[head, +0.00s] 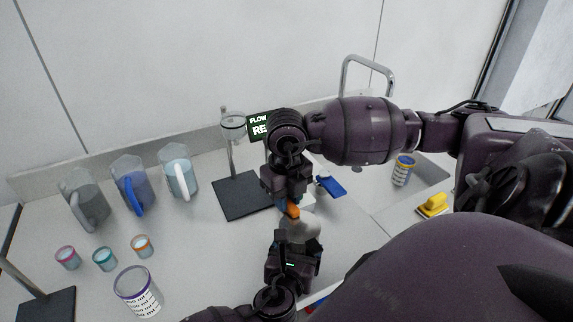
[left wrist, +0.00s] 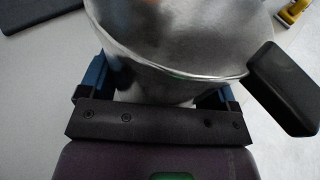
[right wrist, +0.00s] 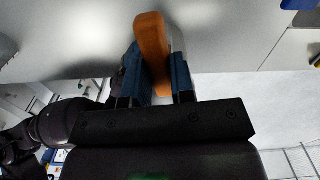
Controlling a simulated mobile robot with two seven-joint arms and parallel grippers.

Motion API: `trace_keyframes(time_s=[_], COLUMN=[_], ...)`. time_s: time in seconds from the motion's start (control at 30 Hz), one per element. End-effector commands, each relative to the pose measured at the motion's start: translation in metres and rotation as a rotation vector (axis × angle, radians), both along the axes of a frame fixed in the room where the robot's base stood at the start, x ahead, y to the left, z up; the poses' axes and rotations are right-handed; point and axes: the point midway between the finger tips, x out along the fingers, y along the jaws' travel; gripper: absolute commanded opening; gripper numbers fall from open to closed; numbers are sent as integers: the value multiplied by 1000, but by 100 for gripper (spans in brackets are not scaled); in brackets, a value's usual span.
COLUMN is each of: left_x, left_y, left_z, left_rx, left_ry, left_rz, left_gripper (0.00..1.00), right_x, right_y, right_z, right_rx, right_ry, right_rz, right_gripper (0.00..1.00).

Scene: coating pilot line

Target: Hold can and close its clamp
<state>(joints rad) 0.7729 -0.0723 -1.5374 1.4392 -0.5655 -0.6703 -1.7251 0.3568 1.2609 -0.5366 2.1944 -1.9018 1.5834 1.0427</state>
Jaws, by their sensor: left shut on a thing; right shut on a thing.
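A shiny metal can (left wrist: 170,40) with a black handle (left wrist: 283,88) fills the left wrist view. My left gripper (left wrist: 160,95) has its blue-padded fingers on both sides of the can. In the head view only a small silvery part of the can (head: 301,229) shows between my grippers. My right gripper (right wrist: 156,78) is shut on an orange lever (right wrist: 151,45), seemingly the clamp's. The orange piece also shows in the head view (head: 293,209), just above the can. My arms hide most of the can and clamp in the head view, so whether the clamp is closed cannot be told.
A stand with a dark base (head: 240,197) and a lit display (head: 258,124) are behind the grippers. Several pitchers, including a blue one (head: 131,187), small cups and a labelled tin (head: 137,290) stand left. A yellow brush-like item (head: 433,205) and another tin (head: 403,170) are right.

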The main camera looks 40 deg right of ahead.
Motion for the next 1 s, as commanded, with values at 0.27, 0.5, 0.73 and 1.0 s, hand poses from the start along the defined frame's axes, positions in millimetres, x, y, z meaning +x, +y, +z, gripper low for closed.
trace_keyframes(time_s=[0.27, 0.5, 0.73, 1.0], left_x=[0, 0, 0, 0], left_y=[1, 1, 1, 1], left_z=[-1, -1, -1, -1], left_rx=[1, 1, 2, 1], left_ry=[1, 1, 2, 1], left_rz=[2, 2, 2, 2], left_gripper=[65, 65, 65, 65], right_x=[1, 1, 1, 1], right_y=[-1, -1, -1, -1], right_z=[1, 1, 1, 1], right_rx=[-3, -3, -2, -1], right_ry=[-3, -4, -4, -2], right_rz=[-103, -128, -129, -127], right_gripper=[0, 0, 0, 49])
